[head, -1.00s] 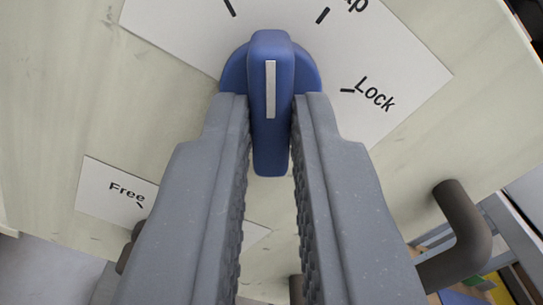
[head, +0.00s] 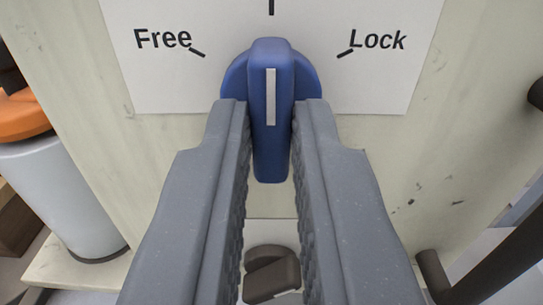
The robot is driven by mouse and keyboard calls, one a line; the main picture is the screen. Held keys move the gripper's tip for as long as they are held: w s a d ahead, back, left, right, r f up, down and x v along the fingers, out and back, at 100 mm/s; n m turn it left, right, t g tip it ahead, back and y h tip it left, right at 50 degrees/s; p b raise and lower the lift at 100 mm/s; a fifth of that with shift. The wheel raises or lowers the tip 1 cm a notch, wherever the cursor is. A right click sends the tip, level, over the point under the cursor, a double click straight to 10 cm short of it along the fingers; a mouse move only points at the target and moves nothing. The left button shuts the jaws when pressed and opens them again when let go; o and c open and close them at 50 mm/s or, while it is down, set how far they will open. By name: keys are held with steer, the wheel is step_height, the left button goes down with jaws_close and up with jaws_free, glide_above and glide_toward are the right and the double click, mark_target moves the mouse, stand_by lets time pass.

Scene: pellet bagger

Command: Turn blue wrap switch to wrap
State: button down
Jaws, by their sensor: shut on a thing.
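The blue wrap switch (head: 270,55) is a round-based knob with a raised grip bar and a white pointer line. It sits on a white label plate (head: 165,80) marked "Free" at left and "Lock" at right, with a tick at top centre. The word above that tick is out of view. The white line points straight up at this top tick. My gripper (head: 271,115) is shut on the switch's grip bar, one finger on each side.
A dark knob (head: 272,272) sits lower on the pale panel (head: 400,190), partly hidden between my fingers. A dark bent handle (head: 432,275) is at lower right. A white cylinder (head: 70,195) with an orange top (head: 22,120) stands at left.

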steer(key=shift+a+r, duration=0.2)
steer(key=shift+a, duration=0.1)
steer(key=c, duration=1.5)
jaws_free()
steer(key=shift+o, duration=0.2)
steer(key=shift+d+f, duration=0.1)
steer(key=shift+d, duration=0.05)
steer(key=s+p, duration=0.2)
steer(key=s, duration=1.1)
steer(key=shift+s, duration=0.4)
